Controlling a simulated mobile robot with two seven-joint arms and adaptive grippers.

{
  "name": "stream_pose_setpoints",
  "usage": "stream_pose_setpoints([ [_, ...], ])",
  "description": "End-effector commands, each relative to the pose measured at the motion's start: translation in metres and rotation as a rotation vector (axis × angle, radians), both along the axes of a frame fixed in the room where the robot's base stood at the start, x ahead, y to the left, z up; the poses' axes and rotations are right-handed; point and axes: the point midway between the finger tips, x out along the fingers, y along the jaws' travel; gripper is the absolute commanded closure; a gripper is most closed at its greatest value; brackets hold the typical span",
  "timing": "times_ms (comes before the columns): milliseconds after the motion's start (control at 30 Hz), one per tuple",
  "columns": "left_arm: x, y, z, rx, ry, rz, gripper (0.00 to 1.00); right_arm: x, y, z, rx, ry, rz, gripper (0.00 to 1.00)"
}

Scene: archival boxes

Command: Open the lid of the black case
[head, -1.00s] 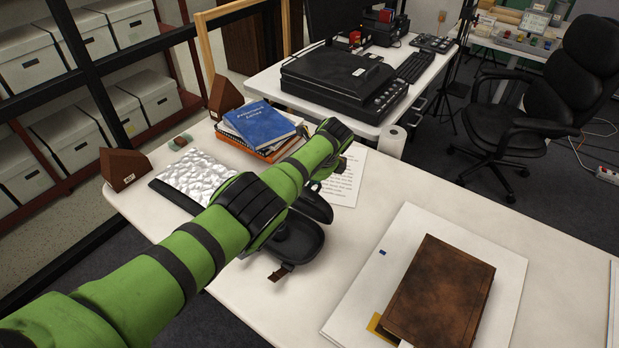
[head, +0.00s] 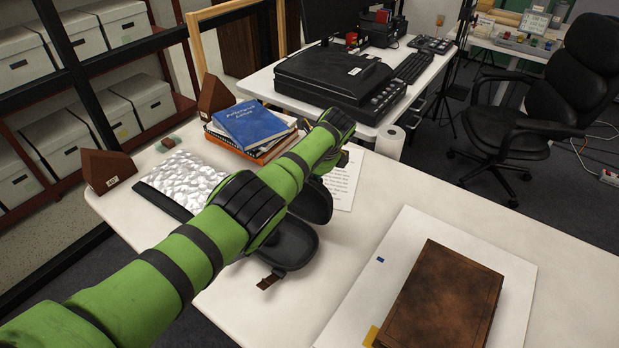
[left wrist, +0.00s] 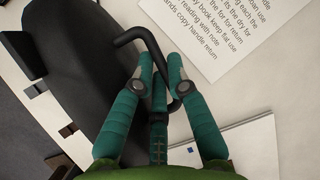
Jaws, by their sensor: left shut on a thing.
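The black case lies on the white table, partly hidden behind my left arm in the head view. Its open base (head: 291,247) shows below the arm, with a brown tab at its front edge. Its lid (head: 314,203) stands raised behind the base; a broad black panel, seemingly this lid, also fills the left of the left wrist view (left wrist: 75,65). My left gripper (left wrist: 160,78) is shut on a black bent rod (left wrist: 133,35) beside the panel; whether the rod joins the lid is unclear. The arm mostly hides this gripper in the head view. My right gripper is out of view.
A brown book (head: 440,295) lies on a white board (head: 410,228) to the right. A printed sheet (head: 344,180) lies behind the case. A silvery crinkled pad (head: 182,178) and stacked books (head: 252,124) are to the left and behind. Table between case and board is clear.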

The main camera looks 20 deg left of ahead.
Motion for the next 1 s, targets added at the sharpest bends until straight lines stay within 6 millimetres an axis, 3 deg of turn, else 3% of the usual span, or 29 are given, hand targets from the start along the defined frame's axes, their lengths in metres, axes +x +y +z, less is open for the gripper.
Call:
stream_pose_setpoints([
  [500, 0.0013, -0.0008, -0.0002, 0.0, -0.002, -0.001, 1.0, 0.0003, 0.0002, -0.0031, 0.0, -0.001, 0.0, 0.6],
  [533, 0.0012, -0.0008, -0.0003, 0.0, -0.002, -0.001, 0.73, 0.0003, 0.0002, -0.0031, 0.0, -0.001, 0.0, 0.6],
  [1000, 0.0002, -0.0019, 0.0026, 0.0, -0.001, 0.0, 0.73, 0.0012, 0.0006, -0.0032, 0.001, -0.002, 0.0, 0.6],
])
